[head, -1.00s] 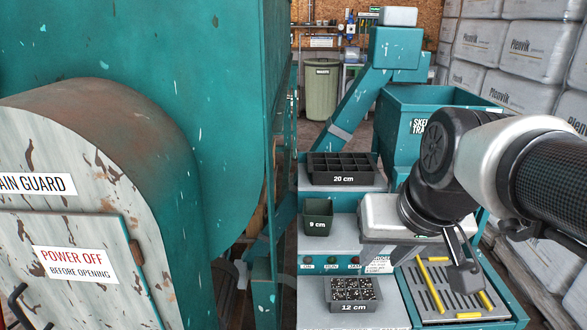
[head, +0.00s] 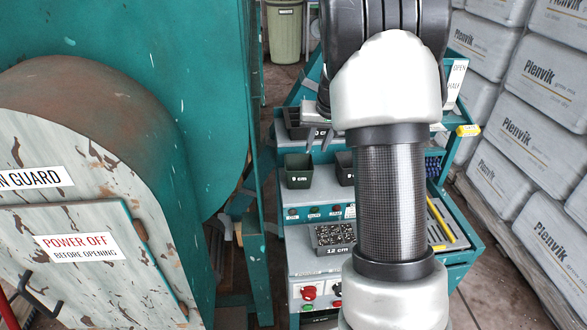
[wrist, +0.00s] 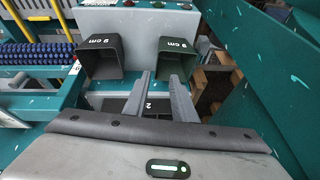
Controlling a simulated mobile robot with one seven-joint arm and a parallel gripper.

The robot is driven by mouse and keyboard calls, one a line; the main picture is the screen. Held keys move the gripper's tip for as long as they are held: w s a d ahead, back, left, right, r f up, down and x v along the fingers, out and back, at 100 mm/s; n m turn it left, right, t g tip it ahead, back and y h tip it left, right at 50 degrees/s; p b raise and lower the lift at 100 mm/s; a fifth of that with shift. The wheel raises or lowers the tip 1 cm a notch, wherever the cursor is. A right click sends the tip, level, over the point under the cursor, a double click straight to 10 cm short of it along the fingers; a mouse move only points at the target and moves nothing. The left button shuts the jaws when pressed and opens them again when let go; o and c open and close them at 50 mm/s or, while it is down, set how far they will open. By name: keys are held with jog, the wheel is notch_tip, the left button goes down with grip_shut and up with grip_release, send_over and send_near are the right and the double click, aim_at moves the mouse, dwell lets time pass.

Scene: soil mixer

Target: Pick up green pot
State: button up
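The green pot (head: 298,170) stands on the teal bench in the head view, marked "9 cm". In the wrist view a green pot (wrist: 178,60) is at the right, its mouth facing the camera. A darker pot (wrist: 100,62), also marked "9 cm", stands left of it. It is partly hidden behind my arm in the head view (head: 345,167). My gripper (wrist: 160,76) is open and empty, its two fingers apart. In the wrist view the fingertips appear between the pots, nearer the green one. Whether they touch anything cannot be told.
A black tray (head: 294,128) sits behind the pots, close under my gripper. The teal machine (head: 190,90) walls the left; stacked white sacks (head: 535,75) stand at the right.

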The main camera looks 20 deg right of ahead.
aim_at(312, 166)
jog(key=x, duration=0.8)
jog(key=shift+w+f+b, duration=0.15)
jog(key=shift+b, duration=0.2)
jog(key=shift+d+b+x, duration=0.15)
jog(key=shift+d+x, duration=0.1)
jog(key=shift+x, duration=1.05)
jog(key=shift+d+b+x, duration=0.15)
jog(key=shift+d+x, duration=0.05)
jog(key=shift+x, duration=1.15)
grip_shut()
